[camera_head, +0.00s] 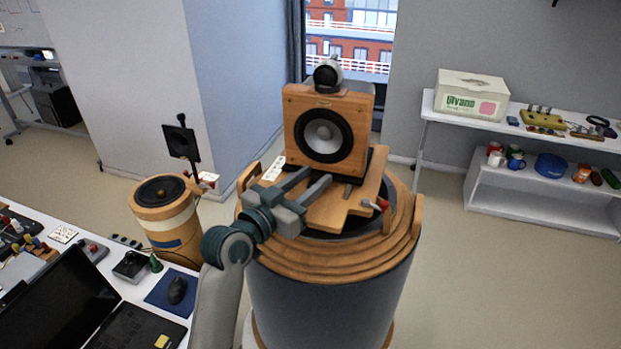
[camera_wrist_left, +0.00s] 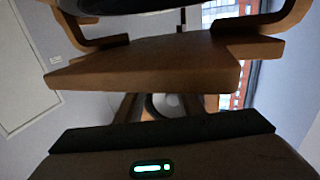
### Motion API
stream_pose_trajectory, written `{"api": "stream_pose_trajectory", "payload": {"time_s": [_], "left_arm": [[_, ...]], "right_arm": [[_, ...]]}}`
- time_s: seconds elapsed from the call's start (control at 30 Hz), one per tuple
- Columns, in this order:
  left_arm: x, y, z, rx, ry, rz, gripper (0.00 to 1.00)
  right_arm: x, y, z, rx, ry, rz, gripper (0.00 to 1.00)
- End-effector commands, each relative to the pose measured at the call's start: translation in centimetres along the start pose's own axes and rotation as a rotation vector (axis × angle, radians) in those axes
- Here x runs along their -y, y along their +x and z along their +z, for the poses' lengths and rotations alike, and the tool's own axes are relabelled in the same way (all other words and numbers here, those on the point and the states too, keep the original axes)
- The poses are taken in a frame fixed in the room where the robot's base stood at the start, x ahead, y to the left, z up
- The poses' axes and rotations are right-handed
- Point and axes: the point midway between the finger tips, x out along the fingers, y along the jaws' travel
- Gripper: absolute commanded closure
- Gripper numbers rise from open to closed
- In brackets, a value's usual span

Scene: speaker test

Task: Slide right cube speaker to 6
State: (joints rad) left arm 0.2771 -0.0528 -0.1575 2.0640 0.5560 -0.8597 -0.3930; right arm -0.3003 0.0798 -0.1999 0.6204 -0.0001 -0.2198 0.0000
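A wooden cube speaker (camera_head: 300,138) with a round black cone and a dark ball-shaped unit on top (camera_head: 327,74) stands upright on a wooden board (camera_head: 335,210) over a large round drum. I see only one such cube speaker. My left gripper (camera_head: 315,176) is over the board in front of the speaker. Its two fingers are apart, pointing toward the speaker's lower front, with nothing seen between them. I cannot tell if they touch it. In the left wrist view, wooden parts (camera_wrist_left: 150,62) and a green light (camera_wrist_left: 152,168) show close up. No number 6 is readable. My right gripper is not seen.
The drum has stepped wooden rings (camera_head: 330,268). A small red-tipped lever (camera_head: 381,203) sits at the board's right. A wooden round speaker (camera_head: 160,190) stands left. A desk with a laptop (camera_head: 60,300) is at lower left; white shelves (camera_head: 540,205) are at right. Floor is clear at right.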

Motion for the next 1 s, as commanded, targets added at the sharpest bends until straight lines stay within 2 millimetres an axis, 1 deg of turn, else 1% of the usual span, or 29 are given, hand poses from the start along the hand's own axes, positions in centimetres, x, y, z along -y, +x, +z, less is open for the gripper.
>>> {"api": "stream_pose_trajectory", "payload": {"time_s": [0.07, 0.17, 0.2, 0.23, 0.43, 0.63, 0.9, 0.93, 1.0], "left_arm": [[0.0, 0.0, 0.0, 0.0, 0.0, 0.0, 0.66], [0.0, 0.0, 0.0, 0.0, 0.0, 0.0, 0.87], [0.0, 0.0, 0.0, 0.0, 0.0, 0.0, 0.97], [0.0, 0.0, 0.0, 0.0, 0.0, 0.0, 1.0], [0.1, 0.2, 0.0, 0.001, 0.001, 0.001, 1.0], [0.6, 1.8, -0.1, 0.0, 0.003, 0.0, 1.0], [0.6, 1.9, -0.1, -0.001, 0.0, -0.001, 1.0], [0.6, 1.9, -0.1, -0.001, 0.0, -0.001, 0.8], [0.6, 1.9, -0.1, -0.001, 0.0, -0.001, 0.66]], "right_arm": [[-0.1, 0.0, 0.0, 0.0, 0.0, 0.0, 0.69], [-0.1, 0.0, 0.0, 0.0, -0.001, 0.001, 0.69], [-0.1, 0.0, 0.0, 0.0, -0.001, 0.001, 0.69], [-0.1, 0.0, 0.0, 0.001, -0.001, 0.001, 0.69], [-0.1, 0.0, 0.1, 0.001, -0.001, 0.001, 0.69], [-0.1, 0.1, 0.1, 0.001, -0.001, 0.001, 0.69], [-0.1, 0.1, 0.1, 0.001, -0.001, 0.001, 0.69], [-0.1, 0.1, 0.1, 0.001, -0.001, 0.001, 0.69], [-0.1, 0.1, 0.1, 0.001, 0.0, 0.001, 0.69]]}}
